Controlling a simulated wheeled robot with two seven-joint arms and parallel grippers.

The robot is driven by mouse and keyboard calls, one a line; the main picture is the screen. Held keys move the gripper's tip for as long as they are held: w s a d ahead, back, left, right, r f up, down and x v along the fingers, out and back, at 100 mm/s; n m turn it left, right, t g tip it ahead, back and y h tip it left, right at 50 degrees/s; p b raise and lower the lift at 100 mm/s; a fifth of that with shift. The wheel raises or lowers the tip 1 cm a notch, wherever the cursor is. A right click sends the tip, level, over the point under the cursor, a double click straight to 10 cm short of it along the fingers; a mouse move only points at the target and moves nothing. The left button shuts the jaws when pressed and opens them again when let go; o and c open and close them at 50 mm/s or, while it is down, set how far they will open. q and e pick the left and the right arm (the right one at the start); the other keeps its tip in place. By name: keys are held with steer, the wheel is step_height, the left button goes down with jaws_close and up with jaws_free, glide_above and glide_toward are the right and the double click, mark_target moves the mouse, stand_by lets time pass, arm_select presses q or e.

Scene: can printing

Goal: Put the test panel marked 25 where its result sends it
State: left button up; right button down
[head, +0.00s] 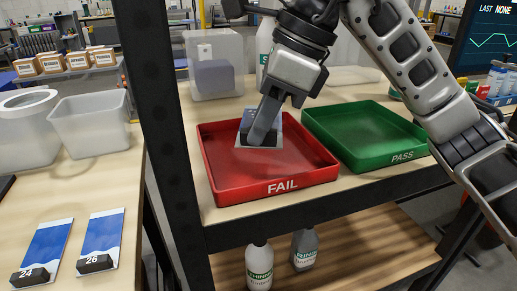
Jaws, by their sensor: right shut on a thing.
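My right gripper (262,128) reaches in from the top right and points down over the red FAIL tray (222,192). It is shut on a test panel (246,114), a blue and pale sheet with a dark block at its near end. The panel is over or inside the red tray; I cannot tell if it touches the floor of the tray. Its number is hidden by the fingers. The green PASS tray (365,157) stands to the right and is empty. My left gripper is not in view.
Panels marked 24 (47,246) and 26 (103,235) lie on the left table. A dark upright post (160,110) stands between that table and the trays' bench. Bottles (260,266) stand on the shelf below. A screen (488,38) at top right reads LAST NONE.

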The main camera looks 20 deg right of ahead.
mark_target(268, 144)
step_height(268, 144, down, 5)
steer(key=shift+f, duration=0.2)
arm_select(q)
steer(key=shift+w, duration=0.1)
arm_select(e)
steer(key=shift+f, duration=0.1)
steer(key=shift+f+b, duration=0.15)
steer(key=shift+b, duration=0.15)
steer(key=c, duration=1.4)
jaws_free()
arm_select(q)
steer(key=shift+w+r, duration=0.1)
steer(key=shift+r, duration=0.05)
